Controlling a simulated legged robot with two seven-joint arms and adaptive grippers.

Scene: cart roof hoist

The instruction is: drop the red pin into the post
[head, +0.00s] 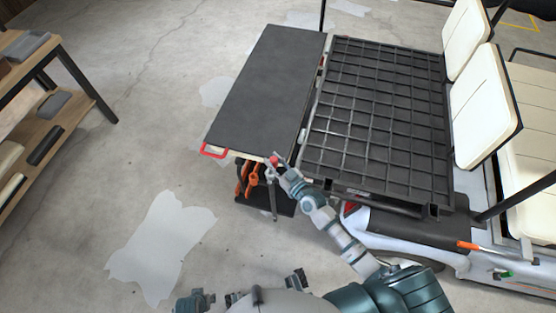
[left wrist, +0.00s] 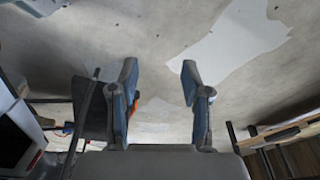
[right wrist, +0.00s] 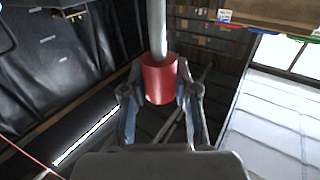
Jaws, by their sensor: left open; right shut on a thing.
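My right gripper (right wrist: 160,95) is shut on the red pin (right wrist: 161,80), gripping its red cylindrical head between both fingers. A grey metal shaft runs from the head away from the fingers. In the head view the red head (head: 274,161) shows small at my right gripper (head: 279,167), by the near corner of the dark panel. A thin grey rod hangs below there; I cannot tell whether it is the pin's shaft. I cannot clearly make out the post. My left gripper (left wrist: 160,95) is open and empty, with bare floor beyond its fingers.
The dark flat panel (head: 265,75) has a red handle (head: 213,151) at its near left corner. Orange tools (head: 247,180) hang under its near edge. A black grid rack (head: 380,110) on the cart adjoins it. Cream seats (head: 485,95) are right. A wooden shelf stands left; floor between is clear.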

